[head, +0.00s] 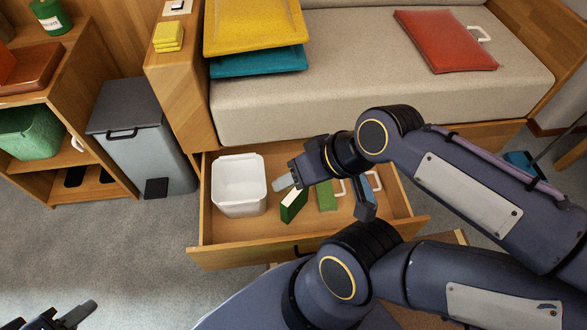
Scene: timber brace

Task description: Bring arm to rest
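My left gripper (72,314) shows at the bottom left corner, over the carpet and away from furniture. Part of it is cut off by the frame edge, and nothing is seen in it. My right arm comes in from the right, and its gripper (286,181) is over the open drawer (222,258), beside the white bin. Its fingers are seen edge-on, so their gap is hidden. A green block-like item (294,206) with a pale side lies just below that gripper. I cannot tell whether they touch.
The drawer holds a white bin (239,207) and a flat green item (327,196). A sofa (350,90) with yellow (255,27) and red (445,42) cushions stands behind. A grey trash bin (140,140) and shelf (55,75) stand left. Carpet at lower left is clear.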

